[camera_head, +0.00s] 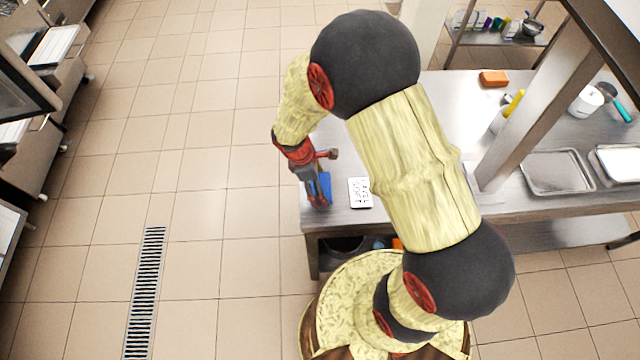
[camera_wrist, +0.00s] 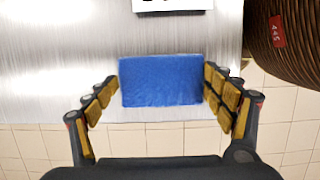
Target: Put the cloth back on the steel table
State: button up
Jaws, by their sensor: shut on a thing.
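The blue cloth (camera_wrist: 162,88) is a flat rectangle between my fingers in the wrist view, with a finger at its left and right edges. It also shows as a small blue patch in the head view (camera_head: 325,184). My gripper (camera_head: 319,192) points down at the left end of the steel table (camera_head: 440,105) and is shut on the cloth. In the wrist view the cloth lies over the tabletop near its edge. I cannot tell whether it touches the surface or hangs just above it.
A white card with dark lettering (camera_head: 360,193) lies right of my gripper. An orange block (camera_head: 494,79), a white tub (camera_head: 586,100) and metal trays (camera_head: 556,172) are farther right. A post (camera_head: 540,110) rises from the table. Tiled floor lies open to the left, with a drain (camera_head: 146,290).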

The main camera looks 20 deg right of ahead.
jog(key=o, duration=1.1)
jog(key=shift+f, duration=0.1)
notch_tip(320, 180, up, 21)
jog(key=a+m+t+y+p, duration=0.1)
jog(key=a+m+p, duration=0.1)
jog(key=m, duration=0.2)
jog(key=s+r+m+t, duration=0.2)
jog(key=s+r+m, duration=0.1)
jog(key=s+r, duration=0.1)
jog(key=s+d+r+m+t+y, duration=0.1)
jog(key=s+r+m, duration=0.3)
jog(key=r, duration=0.3)
jog(key=s+d+r+m+t+y, duration=0.1)
jog(key=s+r+m+t, duration=0.1)
jog(key=s+r, duration=0.3)
jog(key=shift+s+d+r+m+t, duration=0.15)
jog(key=shift+s+r+m+t, duration=0.15)
jog(key=shift+s+m, duration=0.35)
jog(key=shift+w, duration=0.15)
